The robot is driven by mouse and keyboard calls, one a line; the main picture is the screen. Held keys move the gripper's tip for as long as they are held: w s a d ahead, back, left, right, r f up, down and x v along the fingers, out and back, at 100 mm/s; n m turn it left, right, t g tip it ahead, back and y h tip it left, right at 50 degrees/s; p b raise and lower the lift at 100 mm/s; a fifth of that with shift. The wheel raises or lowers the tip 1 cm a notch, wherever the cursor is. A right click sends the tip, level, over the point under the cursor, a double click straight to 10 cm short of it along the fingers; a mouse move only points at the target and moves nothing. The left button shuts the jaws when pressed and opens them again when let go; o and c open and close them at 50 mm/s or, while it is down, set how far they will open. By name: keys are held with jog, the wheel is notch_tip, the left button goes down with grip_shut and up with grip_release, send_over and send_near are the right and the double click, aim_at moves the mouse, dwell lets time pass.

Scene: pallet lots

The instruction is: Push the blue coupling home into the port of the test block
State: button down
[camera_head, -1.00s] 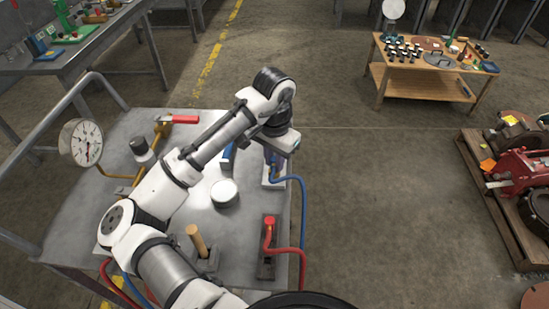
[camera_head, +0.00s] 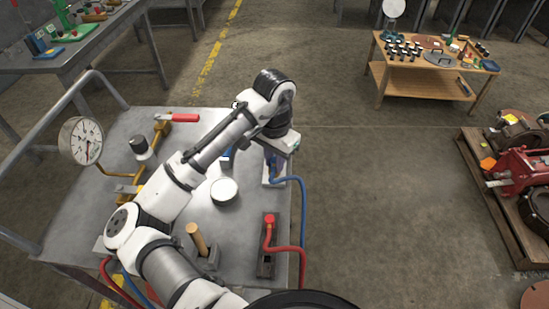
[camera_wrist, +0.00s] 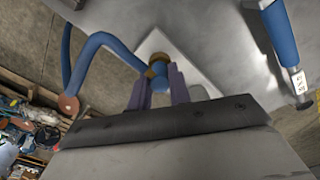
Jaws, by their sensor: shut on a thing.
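My gripper (camera_wrist: 159,93) is shut on the blue coupling (camera_wrist: 158,84), with one purple finger on each side. A brass collar shows at the coupling's far end, against or just above the pale test block (camera_wrist: 167,42). I cannot tell how deep the coupling sits, and the port itself is hidden. A blue hose (camera_wrist: 105,40) runs from the coupling to the left. In the head view, my gripper (camera_head: 273,160) is over the test block (camera_head: 268,180) at the cart's right edge, and the blue hose (camera_head: 302,205) hangs over that edge.
A red coupling with a red hose (camera_head: 269,220) sits in a dark block nearer me. A white round-topped thing (camera_head: 224,191), a wooden handle (camera_head: 196,238), a red-handled valve (camera_head: 183,118) and a pressure gauge (camera_head: 81,140) are also on the cart (camera_head: 125,125).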

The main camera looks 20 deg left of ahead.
jog(key=shift+f, duration=0.25)
jog(key=c, duration=1.2)
grip_release()
jog(key=shift+r, duration=0.1)
notch_tip(320, 180, up, 14)
